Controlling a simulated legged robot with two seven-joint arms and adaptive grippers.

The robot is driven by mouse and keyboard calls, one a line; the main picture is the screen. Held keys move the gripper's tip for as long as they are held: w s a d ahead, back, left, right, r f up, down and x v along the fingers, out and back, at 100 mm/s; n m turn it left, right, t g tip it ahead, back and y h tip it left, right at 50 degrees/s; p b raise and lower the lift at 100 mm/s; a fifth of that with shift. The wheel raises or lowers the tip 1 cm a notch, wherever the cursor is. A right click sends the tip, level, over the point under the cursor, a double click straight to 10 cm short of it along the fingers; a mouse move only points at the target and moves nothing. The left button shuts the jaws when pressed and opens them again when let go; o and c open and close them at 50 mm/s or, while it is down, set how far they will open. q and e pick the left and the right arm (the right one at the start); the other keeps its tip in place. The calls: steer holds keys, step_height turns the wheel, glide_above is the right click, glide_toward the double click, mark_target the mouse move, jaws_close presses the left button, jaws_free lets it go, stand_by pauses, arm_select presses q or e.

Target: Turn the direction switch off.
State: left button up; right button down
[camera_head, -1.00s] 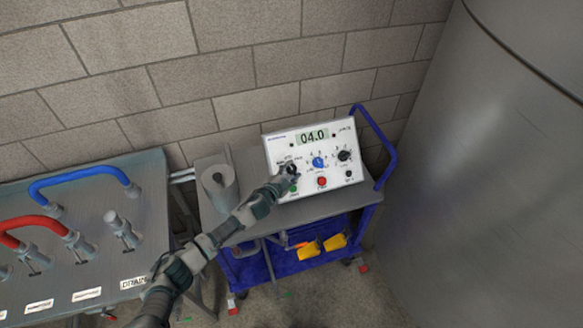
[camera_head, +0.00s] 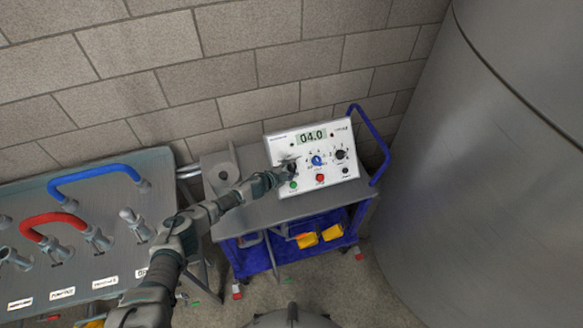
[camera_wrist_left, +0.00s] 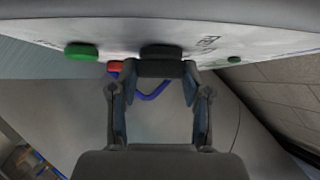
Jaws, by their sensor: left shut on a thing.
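A white control box (camera_head: 333,176) stands tilted back on a cart and its display (camera_head: 311,138) reads 04.0. It has a black knob (camera_head: 291,166) at the left, a blue knob (camera_head: 317,160) in the middle and a black knob (camera_head: 341,154) at the right. A green button (camera_head: 293,185) and a red button (camera_head: 320,178) sit below. The labels are too small to read. My left gripper (camera_head: 284,174) is at the left black knob, shut on it and partly hiding it. In the left wrist view this knob (camera_wrist_left: 162,50) shows at the fingertips. My right gripper is out of view.
A panel with hoses (camera_head: 92,260) stands at the left. A large steel tank (camera_head: 490,180) closes off the right.

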arm_select(q)
steer(key=shift+s+f, duration=0.1)
steer(key=shift+f, duration=0.05)
steer(key=o, duration=1.2)
steer(key=shift+c, duration=0.2)
steer(key=v, duration=1.1)
steer(key=shift+s+a+r, duration=0.2)
steer(key=shift+a, duration=0.1)
